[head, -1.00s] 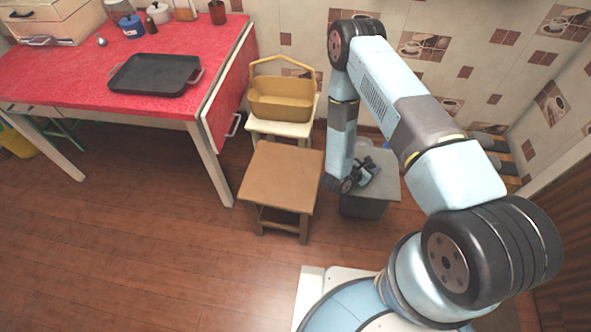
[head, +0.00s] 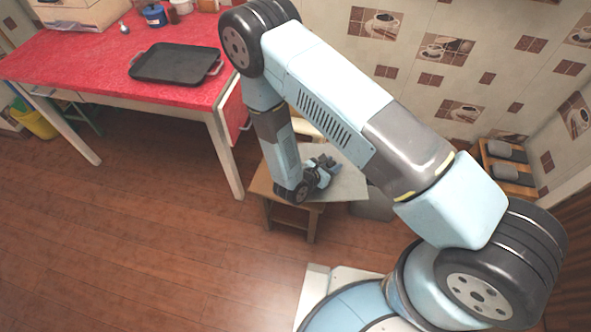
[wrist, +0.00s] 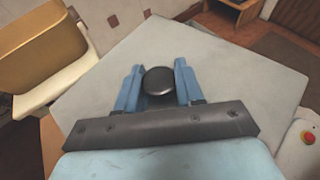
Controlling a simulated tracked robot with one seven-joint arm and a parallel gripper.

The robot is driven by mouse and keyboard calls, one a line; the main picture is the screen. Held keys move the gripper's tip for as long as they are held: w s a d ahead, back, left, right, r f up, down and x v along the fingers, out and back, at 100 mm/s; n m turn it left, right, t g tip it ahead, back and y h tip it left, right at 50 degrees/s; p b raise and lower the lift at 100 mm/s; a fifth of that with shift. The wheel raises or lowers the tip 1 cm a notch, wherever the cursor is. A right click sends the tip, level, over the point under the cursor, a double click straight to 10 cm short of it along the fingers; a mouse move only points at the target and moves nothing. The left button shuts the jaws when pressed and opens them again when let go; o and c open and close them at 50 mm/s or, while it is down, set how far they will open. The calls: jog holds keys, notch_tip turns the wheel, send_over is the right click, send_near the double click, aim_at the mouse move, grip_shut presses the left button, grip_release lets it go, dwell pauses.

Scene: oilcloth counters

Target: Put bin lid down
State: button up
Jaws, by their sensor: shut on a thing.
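The bin lid (head: 347,184) is a flat grey panel, held roughly level over the brown wooden stool (head: 259,184). Whether it touches the stool top is hard to tell. In the wrist view the lid (wrist: 225,65) fills the middle, with a dark round knob (wrist: 158,80) at its centre. My gripper (head: 324,168) is shut on this knob; its blue fingers flank it in the wrist view (wrist: 158,88). The grey bin (head: 372,206) stands on the floor to the right of the stool, partly hidden by the lid and my arm.
A tan basket (wrist: 40,42) sits on a pale stool (wrist: 62,92) beside the lid. The red-topped table (head: 100,75) at the left carries a black tray (head: 178,63). A wooden rack (head: 507,165) stands by the right wall. The front left floor is clear.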

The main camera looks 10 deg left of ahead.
jog(key=shift+n+t+y, duration=0.3)
jog(key=shift+n+y, duration=0.1)
jog(key=shift+y, duration=0.1)
jog(key=s+a+r, duration=0.1)
jog(key=s+a, duration=0.1)
jog(key=s+a+r, duration=0.1)
jog(key=s+a, duration=0.1)
jog(key=s+a+r, duration=0.1)
jog(key=s, duration=0.1)
jog(key=shift+s+a+r, duration=0.1)
jog(key=shift+s+a, duration=0.1)
jog(key=shift+a, duration=0.35)
jog(key=w+a+f, duration=0.1)
jog(key=w, duration=0.1)
jog(key=w+a+f, duration=0.1)
jog(key=w+a, duration=0.1)
jog(key=w, duration=0.1)
jog(key=w+a+f, duration=0.2)
jog(key=shift+w+f, duration=0.1)
jog(key=shift+w, duration=0.25)
jog(key=w+f, duration=0.1)
jog(key=w+a+f, duration=0.1)
jog(key=f, duration=0.1)
jog(key=w+a+f, duration=0.1)
jog(key=shift+f, duration=0.3)
jog(key=shift+w+a+f, duration=0.2)
jog(key=shift+w+f, duration=0.1)
jog(key=shift+f, duration=1.8)
jog(key=o, duration=1.1)
